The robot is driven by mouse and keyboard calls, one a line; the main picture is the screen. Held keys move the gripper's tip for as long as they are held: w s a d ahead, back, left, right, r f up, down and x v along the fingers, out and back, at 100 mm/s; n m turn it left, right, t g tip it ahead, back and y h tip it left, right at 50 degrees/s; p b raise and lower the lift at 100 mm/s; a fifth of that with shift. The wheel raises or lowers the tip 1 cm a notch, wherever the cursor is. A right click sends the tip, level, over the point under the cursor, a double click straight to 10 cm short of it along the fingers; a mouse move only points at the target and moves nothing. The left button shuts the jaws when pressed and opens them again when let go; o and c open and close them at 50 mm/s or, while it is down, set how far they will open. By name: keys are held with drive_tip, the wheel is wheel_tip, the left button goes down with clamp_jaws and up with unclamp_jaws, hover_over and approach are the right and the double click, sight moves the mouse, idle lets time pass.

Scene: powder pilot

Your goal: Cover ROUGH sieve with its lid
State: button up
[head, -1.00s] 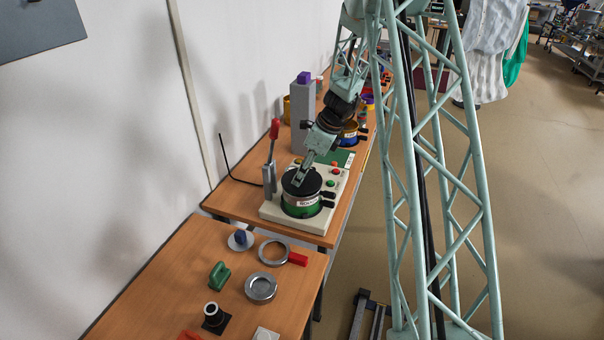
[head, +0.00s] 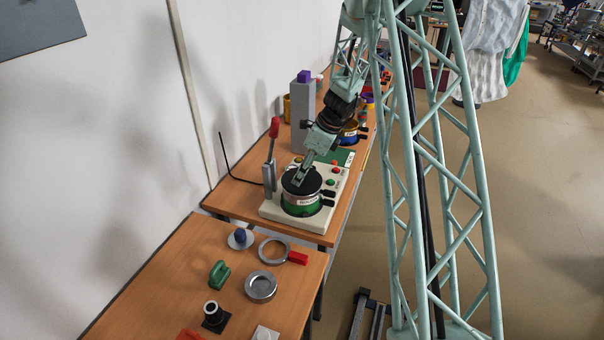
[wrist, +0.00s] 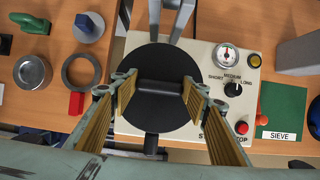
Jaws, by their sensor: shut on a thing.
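The ROUGH sieve (head: 301,205) is a round pot with a green lower part and a pale label. It stands upright on the cream sieving machine (head: 283,215). Its black round lid (head: 313,186) is over its top; I cannot tell whether the lid is fully seated or slightly raised. In the wrist view the lid (wrist: 157,60) hides the sieve's opening. My gripper (wrist: 158,90) is shut on the bar handle across the lid's middle, with one finger at each end. In the head view my gripper (head: 301,181) points down onto the lid.
A red-tipped lever (head: 270,150) stands left of the sieve, and a grey column (head: 302,120) behind it. The machine's panel has a dial (wrist: 228,55) and a red button (wrist: 241,127). A metal ring (head: 262,286) and other small items lie on the front table.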

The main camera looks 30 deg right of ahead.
drive_tip(key=shift+f+b, duration=0.4)
drive_tip(key=shift+f, duration=0.2)
idle(0.3)
drive_tip(key=o, duration=1.1)
drive_tip(key=shift+r, duration=0.15)
drive_tip(key=shift+r+p, duration=2.5)
drive_tip(key=shift+r, duration=0.35)
